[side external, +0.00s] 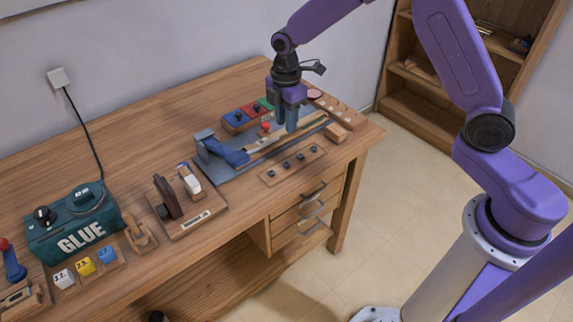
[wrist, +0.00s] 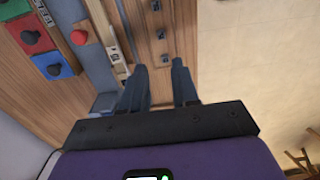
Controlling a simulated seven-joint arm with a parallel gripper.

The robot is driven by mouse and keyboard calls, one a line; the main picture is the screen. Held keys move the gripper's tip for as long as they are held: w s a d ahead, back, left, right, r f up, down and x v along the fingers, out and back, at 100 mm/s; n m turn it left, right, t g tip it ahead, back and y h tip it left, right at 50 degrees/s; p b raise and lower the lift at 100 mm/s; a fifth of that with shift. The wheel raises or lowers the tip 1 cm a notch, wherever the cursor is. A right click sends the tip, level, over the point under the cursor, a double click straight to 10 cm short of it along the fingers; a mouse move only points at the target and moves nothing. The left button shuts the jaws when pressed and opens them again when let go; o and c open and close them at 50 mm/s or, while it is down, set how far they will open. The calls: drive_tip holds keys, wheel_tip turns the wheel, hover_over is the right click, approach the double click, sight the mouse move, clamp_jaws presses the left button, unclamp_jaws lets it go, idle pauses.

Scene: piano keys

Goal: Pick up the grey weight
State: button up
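Several small dark grey pieces, likely the weights, sit in a row on a wooden strip (side external: 268,178) near the bench's front edge. One is the grey weight (side external: 286,165); I cannot tell which piece the task means. In the wrist view a dark grey piece (wrist: 165,58) shows just ahead of my fingertips, with others farther up the strip. My gripper (side external: 286,128) points down over the bench, behind the strip. In the wrist view my gripper (wrist: 158,67) has its two fingers apart with nothing between them.
A blue clamp-like tool (side external: 225,152) stands left of my gripper on a grey plate. Behind are red, green and blue blocks (side external: 237,118) with knobs. A long pale wooden key (wrist: 115,50) lies beside the strip. A teal glue box (side external: 75,222) is far left.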

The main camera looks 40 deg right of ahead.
sight(286, 163)
wheel_tip(286, 163, down, 14)
drive_tip(key=shift+s+r, duration=0.15)
drive_tip(key=shift+r, duration=0.05)
idle(0.4)
drive_tip(key=shift+c, duration=0.3)
clamp_jaws()
